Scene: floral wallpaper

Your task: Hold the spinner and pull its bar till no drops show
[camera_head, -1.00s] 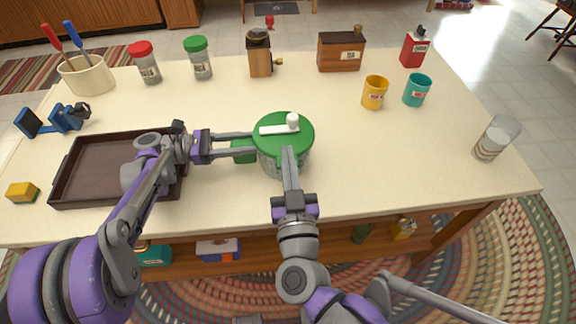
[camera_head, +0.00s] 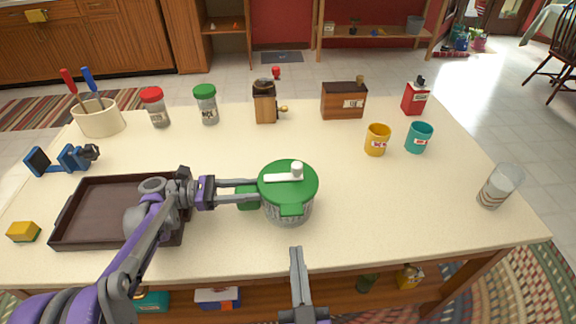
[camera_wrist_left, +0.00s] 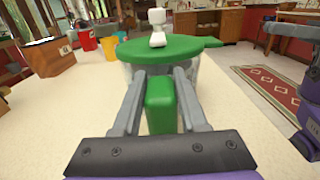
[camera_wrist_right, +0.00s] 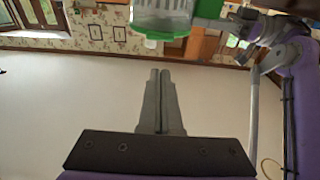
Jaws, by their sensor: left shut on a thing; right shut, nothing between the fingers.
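The spinner (camera_head: 287,192) stands upright near the table's middle, with a green lid and a see-through grey-looking bowl. A white arm with a knob (camera_head: 296,170) lies on the lid. My left gripper (camera_head: 255,192) is shut on the spinner's green side handle (camera_wrist_left: 160,105). My right gripper (camera_head: 297,252) is shut and empty, in front of the spinner and apart from it. In the right wrist view, the spinner (camera_wrist_right: 170,12) appears upside down. I cannot make out drops on the bowl.
A dark tray (camera_head: 105,212) lies left of the spinner, under my left arm. A yellow mug (camera_head: 377,140), a teal mug (camera_head: 419,138) and a glass (camera_head: 497,188) stand to the right. Jars and boxes line the back.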

